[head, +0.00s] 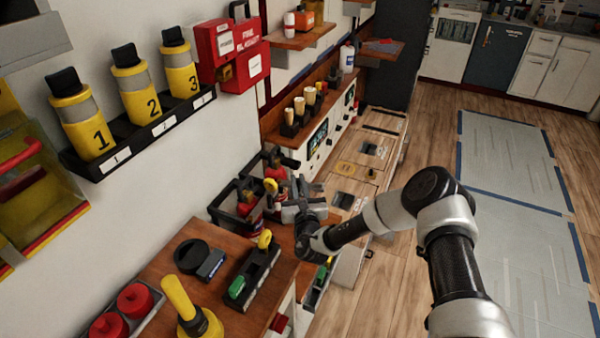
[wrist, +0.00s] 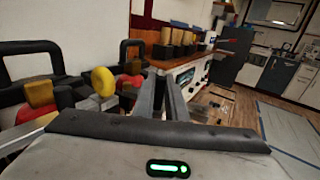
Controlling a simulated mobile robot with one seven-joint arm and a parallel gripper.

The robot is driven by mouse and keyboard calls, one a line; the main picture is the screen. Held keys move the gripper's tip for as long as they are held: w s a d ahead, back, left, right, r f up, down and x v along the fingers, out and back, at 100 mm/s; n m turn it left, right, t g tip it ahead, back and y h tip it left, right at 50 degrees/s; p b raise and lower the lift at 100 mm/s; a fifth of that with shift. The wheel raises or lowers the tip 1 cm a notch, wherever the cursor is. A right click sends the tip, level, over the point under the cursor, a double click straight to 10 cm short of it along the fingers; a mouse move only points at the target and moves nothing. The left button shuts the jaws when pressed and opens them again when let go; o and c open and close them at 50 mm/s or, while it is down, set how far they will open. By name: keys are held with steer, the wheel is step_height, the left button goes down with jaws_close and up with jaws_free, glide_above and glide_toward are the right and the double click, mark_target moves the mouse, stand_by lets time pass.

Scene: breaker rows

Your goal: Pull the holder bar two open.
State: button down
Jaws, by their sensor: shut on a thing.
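Two black padlock holders with upright bars stand on the wooden counter, one behind the other. The nearer holder's bar (wrist: 28,48) is at the left in the wrist view. The farther bar (wrist: 132,44), which I take as holder bar two, stands just left of my fingers; its holder (head: 280,160) also shows in the head view. My gripper (head: 301,188) is at the right side of these holders, its fingers (wrist: 165,88) close together and shut on what seems to be part of holder bar two. The fingers hide the contact. Bar two looks upright.
A yellow knob (wrist: 104,81) and red locks sit close left of my fingers. A black tray with a green lock (head: 237,287) lies on the near counter. Numbered yellow bottles (head: 143,92) line the wall. Open floor (head: 415,185) lies to the right.

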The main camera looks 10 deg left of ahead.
stand_by(0.5)
steer(key=c, duration=1.8)
jaws_free()
steer(key=shift+o, duration=0.2)
steer(key=v, duration=1.7)
steer(key=shift+s+p, duration=0.3)
steer(key=shift+s, duration=0.05)
